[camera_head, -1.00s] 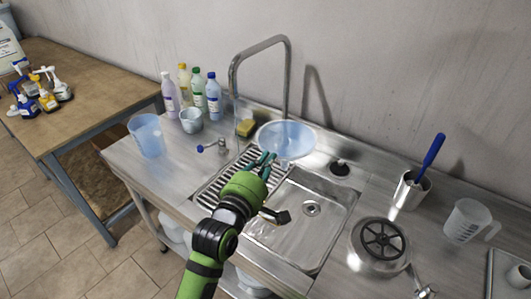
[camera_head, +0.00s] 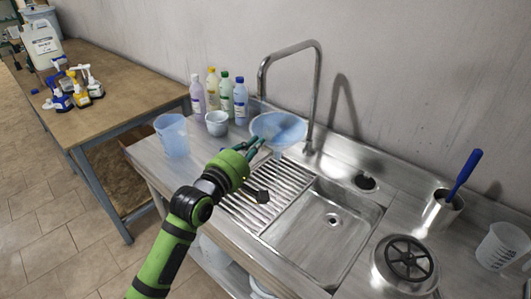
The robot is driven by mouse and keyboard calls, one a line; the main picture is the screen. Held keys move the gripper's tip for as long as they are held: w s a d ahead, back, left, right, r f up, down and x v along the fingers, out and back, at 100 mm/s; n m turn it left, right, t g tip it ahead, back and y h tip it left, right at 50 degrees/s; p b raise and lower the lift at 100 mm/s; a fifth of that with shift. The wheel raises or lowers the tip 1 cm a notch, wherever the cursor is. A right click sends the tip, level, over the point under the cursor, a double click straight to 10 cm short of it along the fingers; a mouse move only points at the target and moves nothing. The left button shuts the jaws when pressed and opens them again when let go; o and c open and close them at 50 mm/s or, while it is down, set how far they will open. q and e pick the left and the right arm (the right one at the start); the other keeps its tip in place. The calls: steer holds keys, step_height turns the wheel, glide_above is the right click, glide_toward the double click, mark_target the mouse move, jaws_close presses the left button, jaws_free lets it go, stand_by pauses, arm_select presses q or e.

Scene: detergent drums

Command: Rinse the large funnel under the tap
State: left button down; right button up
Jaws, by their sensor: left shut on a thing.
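The large funnel (camera_head: 279,127) is pale blue and see-through, with its wide rim up. My left gripper (camera_head: 256,146) is shut on its near left edge and holds it above the ribbed drainboard. The tap (camera_head: 316,85) is a tall steel arch behind the sink. Its spout end comes down at the funnel's left part in the picture. I cannot tell whether water runs or how high the spout end is above the rim. My right gripper is not in view.
The sink basin (camera_head: 322,232) is empty, right of the drainboard (camera_head: 262,196). Bottles (camera_head: 225,92), a small cup (camera_head: 216,123) and a blue jug (camera_head: 172,135) stand left. A steel holder with a blue-handled brush (camera_head: 441,209) and a clear jug (camera_head: 502,246) stand right.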

arm_select(q)
steer(key=shift+w+a+b, duration=0.4)
steer(key=shift+w+a, duration=0.5)
steer(key=shift+a, duration=0.3)
steer(key=shift+w+a+b, duration=0.4)
steer(key=shift+w+a, duration=0.45)
steer(key=shift+a, duration=0.35)
stand_by(0.6)
stand_by(4.1)
